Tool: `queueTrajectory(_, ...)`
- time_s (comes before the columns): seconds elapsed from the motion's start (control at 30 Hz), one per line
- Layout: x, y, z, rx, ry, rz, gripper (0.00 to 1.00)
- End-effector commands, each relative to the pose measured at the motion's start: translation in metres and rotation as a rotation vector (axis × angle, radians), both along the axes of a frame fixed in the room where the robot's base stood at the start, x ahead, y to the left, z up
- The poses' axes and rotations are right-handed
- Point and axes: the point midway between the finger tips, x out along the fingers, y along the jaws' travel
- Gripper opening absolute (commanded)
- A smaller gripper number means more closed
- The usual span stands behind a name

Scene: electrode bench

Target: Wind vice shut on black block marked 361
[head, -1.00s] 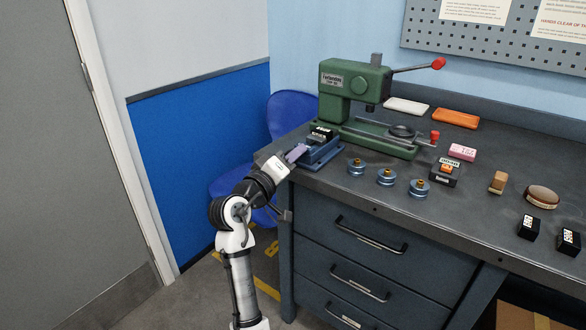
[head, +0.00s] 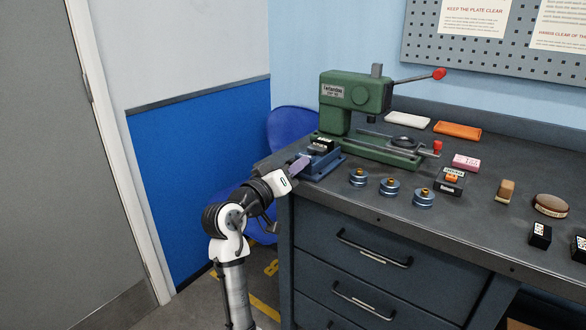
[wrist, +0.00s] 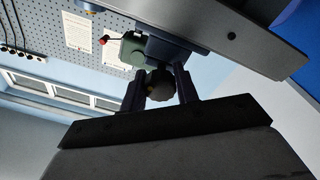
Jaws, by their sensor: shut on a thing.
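The blue vice (head: 326,165) stands at the left end of the bench, in front of the green press. A black block (head: 320,144) with pale marking sits at the vice's top, between its jaws; the marking is too small to read, and I cannot tell how closely the jaws meet it. My gripper (head: 300,165) is at the vice's near left end, over the bench edge. In the wrist view, my gripper (wrist: 160,88) has its two fingers on either side of a dark round knob (wrist: 158,86) on the vice's end, shut on it.
The green press (head: 352,97) with its red-tipped lever stands behind the vice. Other small blocks and a round brown-topped piece (head: 550,205) lie farther right. The drawers' front (head: 350,270) is below.

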Motion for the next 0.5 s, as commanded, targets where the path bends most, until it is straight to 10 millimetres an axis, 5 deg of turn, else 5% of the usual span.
queueTrajectory(0.13, -0.0002, -0.0002, 0.0003, -0.001, 0.000, -0.001, 0.08)
queueTrajectory(0.17, -0.0002, -0.0002, 0.0003, -0.001, 0.000, -0.001, 0.33)
queueTrajectory(0.3, -0.0002, -0.0002, 0.0002, -0.001, 0.000, -0.001, 0.51)
queueTrajectory(0.5, -0.0001, -0.0001, 0.0001, -0.001, 0.001, 0.000, 0.52)
